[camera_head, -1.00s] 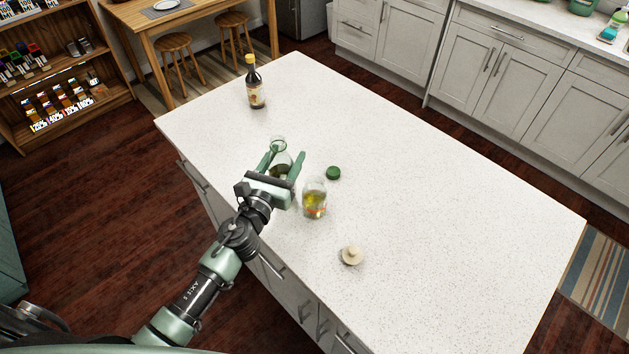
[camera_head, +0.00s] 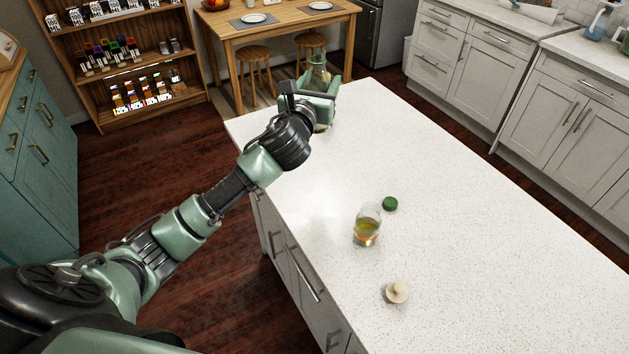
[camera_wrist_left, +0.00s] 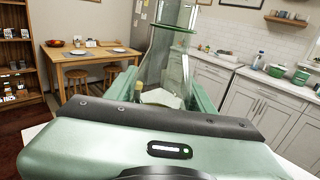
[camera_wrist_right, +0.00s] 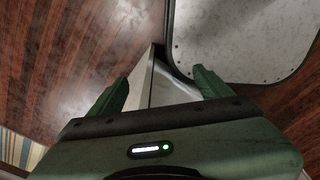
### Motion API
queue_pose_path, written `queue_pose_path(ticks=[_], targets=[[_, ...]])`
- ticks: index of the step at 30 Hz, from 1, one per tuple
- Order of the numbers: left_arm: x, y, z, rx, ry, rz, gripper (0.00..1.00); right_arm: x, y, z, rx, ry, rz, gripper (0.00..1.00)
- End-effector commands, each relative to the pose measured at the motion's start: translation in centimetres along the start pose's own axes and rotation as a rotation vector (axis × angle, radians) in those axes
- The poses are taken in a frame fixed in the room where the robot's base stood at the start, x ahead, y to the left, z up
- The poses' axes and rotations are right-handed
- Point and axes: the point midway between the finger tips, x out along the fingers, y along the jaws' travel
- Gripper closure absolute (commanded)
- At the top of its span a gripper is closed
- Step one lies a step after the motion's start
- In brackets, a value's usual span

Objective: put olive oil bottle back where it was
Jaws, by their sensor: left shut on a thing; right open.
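My left gripper (camera_head: 322,92) is shut on a clear glass bottle (camera_head: 317,72), which I take to be the olive oil bottle. It holds the bottle upright at the far left end of the white island counter (camera_head: 480,230). The bottle also fills the middle of the left wrist view (camera_wrist_left: 168,65); whether its base touches the counter is hidden. My right gripper (camera_wrist_right: 160,88) is open and empty, low over the wood floor in the right wrist view.
A glass jar (camera_head: 367,228) with yellow-orange liquid, a green lid (camera_head: 390,203) and a pale stopper (camera_head: 396,292) stand on the counter. A wooden shelf (camera_head: 145,60) and table (camera_head: 280,30) stand beyond.

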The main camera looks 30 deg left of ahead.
Motion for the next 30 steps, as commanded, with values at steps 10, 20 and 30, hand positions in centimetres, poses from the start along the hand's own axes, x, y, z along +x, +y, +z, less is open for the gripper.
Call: queue_pose_path(ticks=[10, 20, 30], targets=[[0.5, 0.8, -2.3, -0.004, 0.006, 0.020, 1.00, 0.1, 0.0, 0.0, 0.000, 0.000, 0.000, 0.21], [0.5, 0.8, -10.7, -0.004, 0.004, 0.020, 1.00, 0.8, 0.0, 0.1, 0.000, 0.000, 0.000, 0.21], [0.6, 0.8, -14.6, -0.002, -0.002, 0.019, 1.00, 1.8, 0.0, 0.2, 0.000, -0.001, 0.000, 0.21]])
